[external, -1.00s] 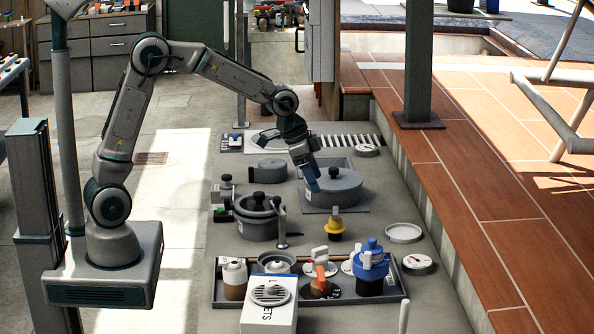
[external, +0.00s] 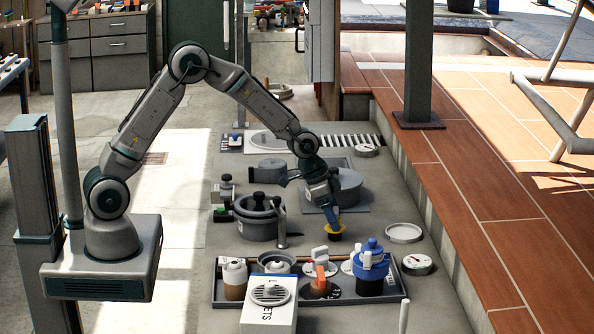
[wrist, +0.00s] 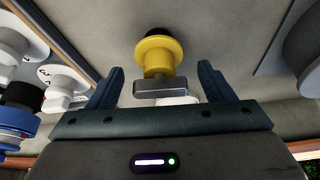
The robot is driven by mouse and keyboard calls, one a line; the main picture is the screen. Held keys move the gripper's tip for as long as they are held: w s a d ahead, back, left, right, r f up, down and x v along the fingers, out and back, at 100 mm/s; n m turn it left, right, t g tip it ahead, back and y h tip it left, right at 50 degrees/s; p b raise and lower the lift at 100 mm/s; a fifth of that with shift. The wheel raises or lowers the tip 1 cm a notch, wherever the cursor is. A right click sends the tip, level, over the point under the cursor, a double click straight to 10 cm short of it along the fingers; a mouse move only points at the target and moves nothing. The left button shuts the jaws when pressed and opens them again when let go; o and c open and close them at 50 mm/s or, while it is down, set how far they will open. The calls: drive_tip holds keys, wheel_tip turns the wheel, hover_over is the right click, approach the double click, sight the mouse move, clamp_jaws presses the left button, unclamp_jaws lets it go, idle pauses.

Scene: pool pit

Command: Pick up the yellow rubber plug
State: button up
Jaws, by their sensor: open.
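The yellow rubber plug (external: 335,236) stands on the grey bench top, in front of the round grey lidded pot. In the wrist view the yellow plug (wrist: 158,55) has a dark part at its far end and a grey bar-shaped handle toward me. My gripper (external: 331,217) is right over the plug and hides its upper part in the external view. In the wrist view the fingers of my gripper (wrist: 160,85) are open, one on each side of the handle. I see gaps between the handle and both fingers.
A dark tray (external: 225,296) in front holds several jars and valves, including a blue-topped one (external: 370,260). A grey pot (external: 257,222) stands left of the plug. A white dish (external: 404,233) lies to its right. A white box (external: 268,308) stands at the front.

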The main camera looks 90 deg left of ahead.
drive_tip(key=shift+x, duration=1.3)
drive_tip(key=c, duration=1.1)
drive_tip(key=shift+o, duration=0.2)
drive_tip(key=shift+r, duration=0.1)
